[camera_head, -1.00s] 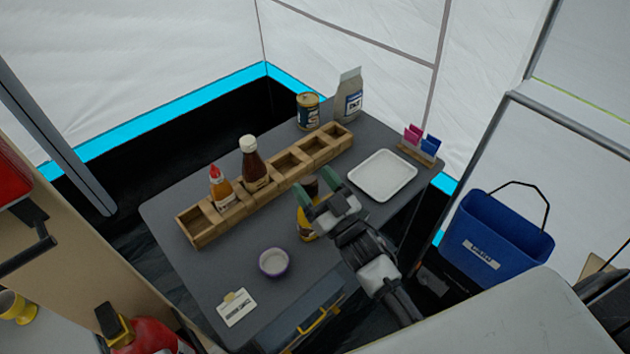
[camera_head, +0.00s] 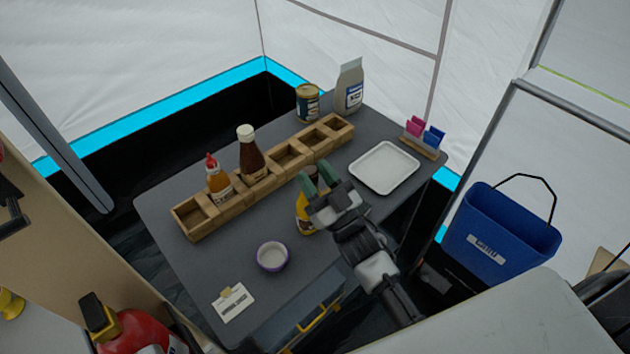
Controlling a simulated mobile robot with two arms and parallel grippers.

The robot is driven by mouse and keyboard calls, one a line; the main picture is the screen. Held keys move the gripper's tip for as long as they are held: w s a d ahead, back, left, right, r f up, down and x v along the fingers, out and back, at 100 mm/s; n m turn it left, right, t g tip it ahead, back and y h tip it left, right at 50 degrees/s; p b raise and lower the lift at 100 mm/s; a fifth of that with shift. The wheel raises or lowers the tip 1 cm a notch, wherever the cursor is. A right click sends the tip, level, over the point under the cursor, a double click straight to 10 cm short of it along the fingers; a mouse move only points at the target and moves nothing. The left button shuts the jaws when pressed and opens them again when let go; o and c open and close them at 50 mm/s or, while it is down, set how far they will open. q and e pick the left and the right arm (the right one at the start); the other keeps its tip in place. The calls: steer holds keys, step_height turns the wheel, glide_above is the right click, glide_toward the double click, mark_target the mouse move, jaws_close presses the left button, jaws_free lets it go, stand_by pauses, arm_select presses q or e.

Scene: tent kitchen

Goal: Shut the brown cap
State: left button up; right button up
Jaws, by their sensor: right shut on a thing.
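A yellow bottle (camera_head: 304,216) stands on the grey table, partly behind my right gripper. Its brown cap is almost wholly hidden by the gripper's fingers, so I cannot see how it sits on the bottle. My right gripper (camera_head: 316,180), with green fingertips, is at the top of the bottle and is shut on the brown cap. My left gripper is not in view.
A wooden rack (camera_head: 236,206) behind the bottle holds a red-tipped orange bottle (camera_head: 218,184) and a dark white-capped bottle (camera_head: 251,158). A white tray (camera_head: 384,168) lies to the right. A purple-rimmed bowl (camera_head: 272,257) and a small card (camera_head: 233,303) are in front.

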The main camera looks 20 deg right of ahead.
steer(key=o, duration=0.9)
steer(key=shift+o, duration=0.2)
steer(key=shift+s+d+f, duration=0.15)
steer(key=shift+s+f, duration=0.2)
steer(key=b+v, duration=0.2)
steer(key=v, duration=0.7)
steer(key=shift+s+b, duration=0.35)
steer(key=shift+s, duration=0.05)
steer(key=shift+d+f, duration=0.1)
steer(key=shift+c, duration=0.2)
